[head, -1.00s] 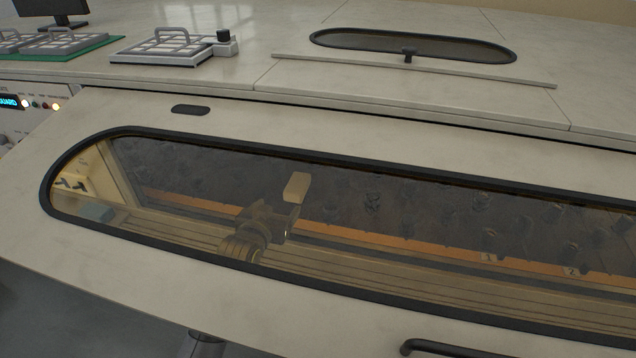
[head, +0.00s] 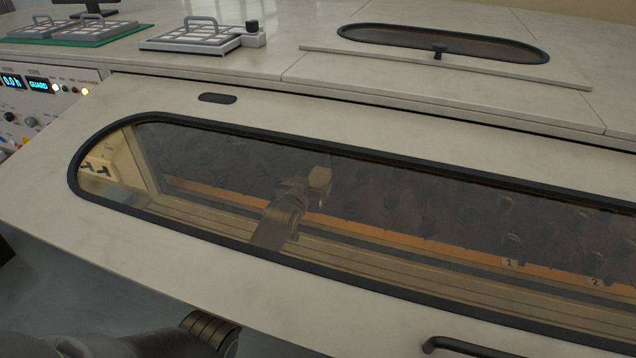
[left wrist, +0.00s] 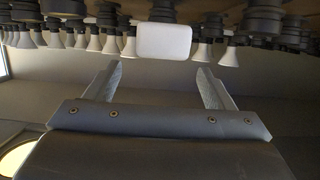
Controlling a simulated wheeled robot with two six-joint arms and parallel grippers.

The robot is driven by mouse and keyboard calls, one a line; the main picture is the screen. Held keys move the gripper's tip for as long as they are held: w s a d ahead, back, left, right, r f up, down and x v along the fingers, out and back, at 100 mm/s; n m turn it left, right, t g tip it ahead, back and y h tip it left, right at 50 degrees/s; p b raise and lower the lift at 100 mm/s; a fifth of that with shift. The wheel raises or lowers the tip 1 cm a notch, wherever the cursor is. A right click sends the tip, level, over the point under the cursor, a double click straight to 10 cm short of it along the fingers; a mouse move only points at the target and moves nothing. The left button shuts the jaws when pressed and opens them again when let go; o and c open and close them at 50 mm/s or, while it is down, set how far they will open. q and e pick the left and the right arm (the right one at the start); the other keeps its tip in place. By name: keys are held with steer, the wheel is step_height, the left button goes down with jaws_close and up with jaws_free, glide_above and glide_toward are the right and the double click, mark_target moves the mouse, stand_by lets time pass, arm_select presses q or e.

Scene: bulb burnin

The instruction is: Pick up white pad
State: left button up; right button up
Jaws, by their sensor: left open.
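The white pad (head: 320,178) is a small pale block seen through the tinted window of the chamber in the head view. In the left wrist view it is a white rounded rectangle (left wrist: 163,41) at the top centre. My left gripper (head: 308,197) is inside the chamber, just below and left of the pad. In the left wrist view my left gripper (left wrist: 159,72) is open, its fingers spread and empty. The pad shows beyond the fingertips, roughly centred between them, and looks apart from them. My right gripper is not in view.
Several white bulbs (left wrist: 110,45) hang in dark sockets around the pad. The window frame (head: 350,150) encloses the view into the chamber. An orange strip (head: 400,222) with number labels runs along inside. Trays with handles (head: 193,38) stand on the top at the back left.

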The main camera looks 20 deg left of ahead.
arm_select(q)
steer(key=shift+b+x, duration=0.5)
steer(key=shift+x, duration=2.25)
steer(key=shift+s, duration=0.1)
steer(key=shift+c, duration=0.2)
steer(key=shift+f, duration=0.1)
steer(key=c, duration=1)
